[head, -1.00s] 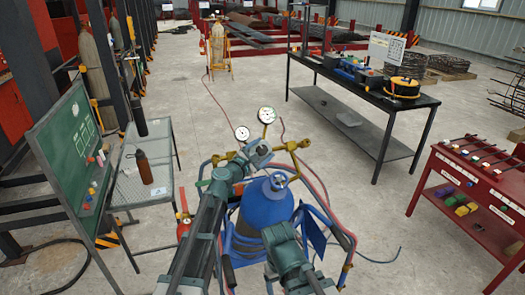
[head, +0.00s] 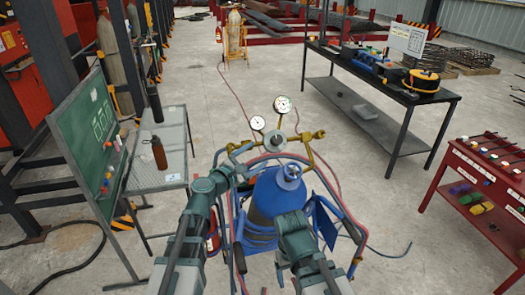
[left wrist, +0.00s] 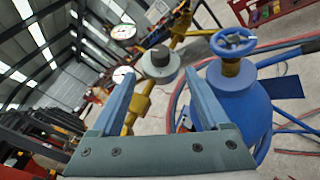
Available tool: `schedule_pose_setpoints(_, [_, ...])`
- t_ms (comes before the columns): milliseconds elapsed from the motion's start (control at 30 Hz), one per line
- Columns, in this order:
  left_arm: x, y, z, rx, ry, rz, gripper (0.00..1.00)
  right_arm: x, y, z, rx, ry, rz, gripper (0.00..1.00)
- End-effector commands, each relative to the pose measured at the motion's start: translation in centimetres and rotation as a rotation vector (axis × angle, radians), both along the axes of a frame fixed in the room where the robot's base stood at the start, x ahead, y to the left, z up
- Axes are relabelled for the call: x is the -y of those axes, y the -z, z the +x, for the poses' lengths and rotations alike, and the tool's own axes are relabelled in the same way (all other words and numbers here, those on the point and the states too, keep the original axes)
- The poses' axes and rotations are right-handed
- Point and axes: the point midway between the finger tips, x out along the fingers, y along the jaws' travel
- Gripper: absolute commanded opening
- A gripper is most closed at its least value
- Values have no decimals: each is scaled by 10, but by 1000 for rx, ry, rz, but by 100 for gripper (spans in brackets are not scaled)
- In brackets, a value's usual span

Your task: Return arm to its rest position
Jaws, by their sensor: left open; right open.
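My left gripper (left wrist: 159,78) is open, and its two blue-grey fingers show in the left wrist view. Between them, beyond the tips, is the grey round knob (left wrist: 158,61) of a brass regulator; nothing appears clamped. In the head view my left gripper (head: 254,163) is just left of and below this knob (head: 275,142), over the blue gas cylinder (head: 277,196). The cylinder's blue handwheel (left wrist: 233,41) is right of the fingers in the wrist view. My right arm is bent in front of the cylinder; its gripper is not in view.
Two gauges (head: 282,104) and brass fittings rise behind the knob. Red and blue hoses loop around the cylinder cart. A mesh table with a bottle (head: 159,153) and a green board (head: 88,135) stand left. A black bench (head: 380,78) and red cabinet (head: 482,172) stand right.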

Motion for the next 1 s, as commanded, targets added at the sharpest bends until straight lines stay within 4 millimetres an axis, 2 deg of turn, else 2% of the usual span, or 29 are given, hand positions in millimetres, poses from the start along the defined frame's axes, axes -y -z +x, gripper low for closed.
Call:
schedule_pose_setpoints(133, [-4, 0, -7, 0, 1, 0, 79, 0, 0, 0, 0, 0, 0, 81])
schedule_pose_setpoints(467, [-3, 0, -7, 0, 3, 5, 79, 0, 0, 0, 0, 0, 0, 81])
schedule_pose_setpoints(567, [3, 7, -13, 13, 36, 83, 79, 0, 0, 0, 0, 0, 0, 81])
schedule_pose_setpoints(667, [16, 29, -30, 40, 133, 287, 79, 0, 0, 0, 0, 0, 0, 81])
schedule_pose_setpoints(800, [28, 84, -71, 83, 368, 717, 79, 0, 0, 0, 0, 0, 0, 81])
schedule_pose_setpoints(867, [25, 110, -91, 92, 487, 898, 79, 0, 0, 0, 0, 0, 0, 81])
schedule_pose_setpoints(1000, [-1, 162, -136, 83, 769, 1264, 79, 0, 0, 0, 0, 0, 0, 81])
